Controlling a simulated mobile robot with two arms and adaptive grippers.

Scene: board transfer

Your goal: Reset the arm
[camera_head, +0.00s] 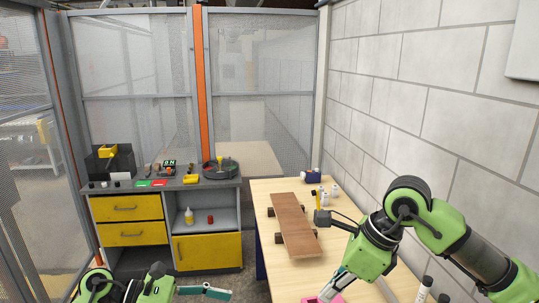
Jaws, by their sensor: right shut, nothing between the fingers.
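My right arm is green and reaches in from the right over the wooden table (270,225). Its gripper (332,291) is low near the bottom edge, pointing down and left. It is shut and holds nothing. A brown wooden board (292,226) lies on dark supports on the table, apart from both grippers.
Small white bottles (333,192) and a blue item (313,177) stand at the table's far end. A pink item (322,300) is at the bottom edge. A workbench with yellow drawers (128,208) stands left. A block wall (450,110) bounds the right.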

